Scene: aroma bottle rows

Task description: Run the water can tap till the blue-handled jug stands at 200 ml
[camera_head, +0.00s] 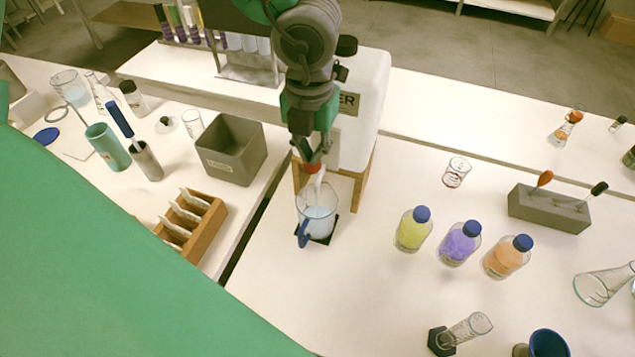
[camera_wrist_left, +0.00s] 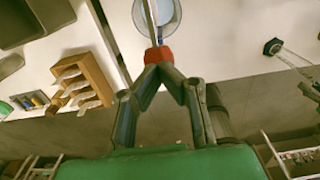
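The white water can (camera_head: 372,100) stands behind my left arm, its label partly hidden. Its red tap (camera_head: 312,167) is above the glass jug (camera_head: 318,205), which has a blue handle (camera_head: 304,235) and stands on a dark square pad (camera_head: 322,238). A pale stream runs from the tap into the jug; pale liquid shows inside, but the graduation is too small to read. My left gripper (camera_head: 313,158) points down at the tap. In the left wrist view its fingers (camera_wrist_left: 158,68) come together at the red tap (camera_wrist_left: 158,54). My right gripper is out of view.
A grey bin (camera_head: 232,150) and a wooden rack (camera_head: 190,225) stand left of the jug. Yellow (camera_head: 412,232), purple (camera_head: 458,245) and orange (camera_head: 505,258) bottles with blue caps stand to its right. A cylinder (camera_head: 468,328) is at the front. Bare table lies between jug and bottles.

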